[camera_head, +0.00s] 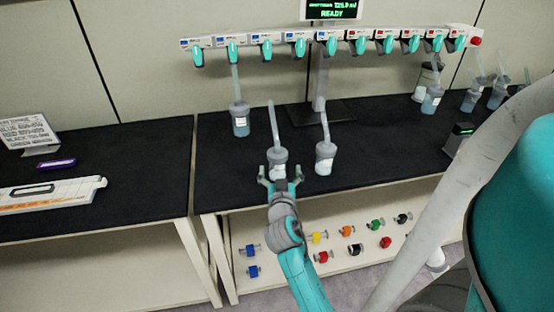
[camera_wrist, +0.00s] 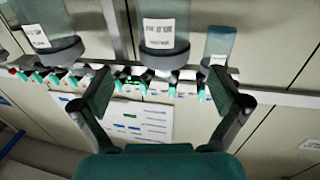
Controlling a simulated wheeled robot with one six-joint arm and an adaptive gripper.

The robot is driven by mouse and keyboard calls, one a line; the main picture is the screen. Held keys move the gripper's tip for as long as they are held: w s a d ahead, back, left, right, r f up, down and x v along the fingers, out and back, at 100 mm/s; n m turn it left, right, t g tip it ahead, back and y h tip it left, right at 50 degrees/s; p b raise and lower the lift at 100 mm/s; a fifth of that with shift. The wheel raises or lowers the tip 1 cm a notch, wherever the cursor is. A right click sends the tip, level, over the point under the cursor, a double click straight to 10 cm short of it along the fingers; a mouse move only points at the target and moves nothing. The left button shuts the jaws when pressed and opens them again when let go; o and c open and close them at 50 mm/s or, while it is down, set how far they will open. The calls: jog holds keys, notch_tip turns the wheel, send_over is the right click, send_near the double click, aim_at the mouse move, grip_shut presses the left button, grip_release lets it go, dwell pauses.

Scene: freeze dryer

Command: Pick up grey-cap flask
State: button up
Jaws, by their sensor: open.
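My gripper (camera_head: 280,173) is open at the front edge of the black bench, and it also shows in the wrist view (camera_wrist: 163,88). A grey-cap flask (camera_head: 278,155) with a tilted tube stands just beyond it; my fingers partly hide its lower body. In the wrist view, a flask with a grey cap (camera_wrist: 166,55) and a white label is centred at the top, beyond the open fingers. I cannot tell if they touch it. A second grey-cap flask (camera_head: 325,158) stands apart to the right. Another (camera_head: 240,118) is farther back, below the port row.
The freeze dryer's manifold (camera_head: 282,43) has a row of teal valves and a READY screen (camera_head: 331,10). Several flasks (camera_head: 470,97) stand at the right. A small black device (camera_head: 458,138) is on the right bench. Coloured parts (camera_head: 319,237) lie on the lower shelf.

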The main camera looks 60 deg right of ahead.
aim_at(278, 154)
jog(key=shift+w+x, duration=0.15)
jog(key=shift+x, duration=1.65)
jog(key=shift+w+x, duration=0.15)
jog(key=shift+x, duration=1.7)
jog(key=shift+a+r, duration=0.15)
jog(key=c, duration=1.7)
jog(key=shift+c, duration=0.5)
jog(key=shift+r, duration=0.15)
